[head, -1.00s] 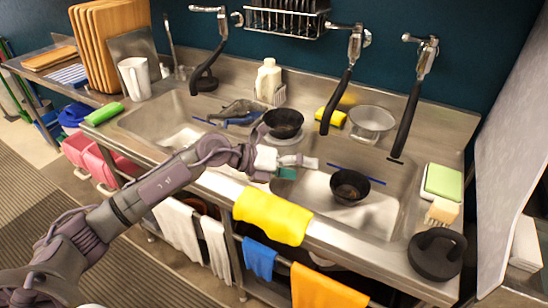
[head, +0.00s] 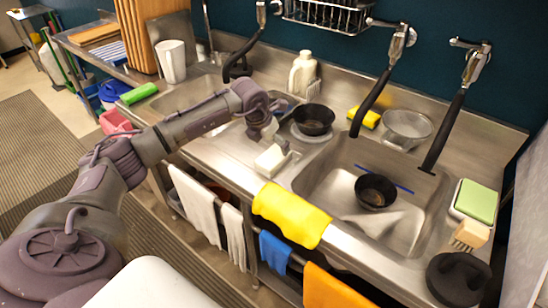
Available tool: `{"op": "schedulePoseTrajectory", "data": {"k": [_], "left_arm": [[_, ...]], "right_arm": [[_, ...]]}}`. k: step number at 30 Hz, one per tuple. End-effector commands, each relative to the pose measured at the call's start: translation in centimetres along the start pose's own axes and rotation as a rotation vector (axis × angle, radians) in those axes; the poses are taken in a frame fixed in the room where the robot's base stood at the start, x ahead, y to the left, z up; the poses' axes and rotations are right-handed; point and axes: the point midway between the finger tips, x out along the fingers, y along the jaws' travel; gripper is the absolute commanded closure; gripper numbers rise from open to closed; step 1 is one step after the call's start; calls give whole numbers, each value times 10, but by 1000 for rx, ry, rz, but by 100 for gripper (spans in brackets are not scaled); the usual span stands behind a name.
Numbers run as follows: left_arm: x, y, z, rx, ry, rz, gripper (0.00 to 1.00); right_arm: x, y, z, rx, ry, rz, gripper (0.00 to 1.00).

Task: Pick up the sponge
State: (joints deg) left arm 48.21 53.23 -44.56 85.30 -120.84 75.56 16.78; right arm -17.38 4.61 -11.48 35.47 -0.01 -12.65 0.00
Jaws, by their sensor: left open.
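Several things here look like sponges, and I cannot tell which one is meant. A yellow block (head: 363,117) lies on the back ledge of the sink. A green pad on a white base (head: 475,203) lies on the right counter. A green roll-like piece (head: 139,93) lies at the left sink's edge. My left gripper (head: 277,152) is open over the divider between the two basins, pointing down, and its fingers are partly hidden by its own wrist. A pale block-like shape shows at its fingers; I cannot tell whether it is part of the gripper. My right gripper is not in view.
A black bowl (head: 313,119) stands behind my left gripper, and another (head: 375,191) sits in the right basin. A metal strainer (head: 407,127), black-hosed faucets and a white bottle (head: 303,72) line the back. A wooden brush (head: 470,235) and black round object (head: 459,278) stand right.

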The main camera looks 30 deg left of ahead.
Motion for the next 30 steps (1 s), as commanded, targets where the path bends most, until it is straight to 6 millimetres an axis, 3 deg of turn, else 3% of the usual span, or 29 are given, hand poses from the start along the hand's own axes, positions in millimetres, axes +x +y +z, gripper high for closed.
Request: {"op": "schedulePoseTrajectory", "data": {"k": [5, 9, 13, 22, 30], "left_arm": [[11, -2, 0, 0, 2, -1, 2], [32, -7, -1, 0, 4, -2, 2], [50, -6, -1, -1, 1, -2, 2], [56, -5, -1, 1, -1, -1, 2], [56, -5, -1, 1, -1, -1, 47]], "right_arm": [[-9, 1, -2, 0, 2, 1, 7], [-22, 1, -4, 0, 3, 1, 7], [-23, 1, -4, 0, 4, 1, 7], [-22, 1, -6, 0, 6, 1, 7], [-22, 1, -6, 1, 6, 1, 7]]}}
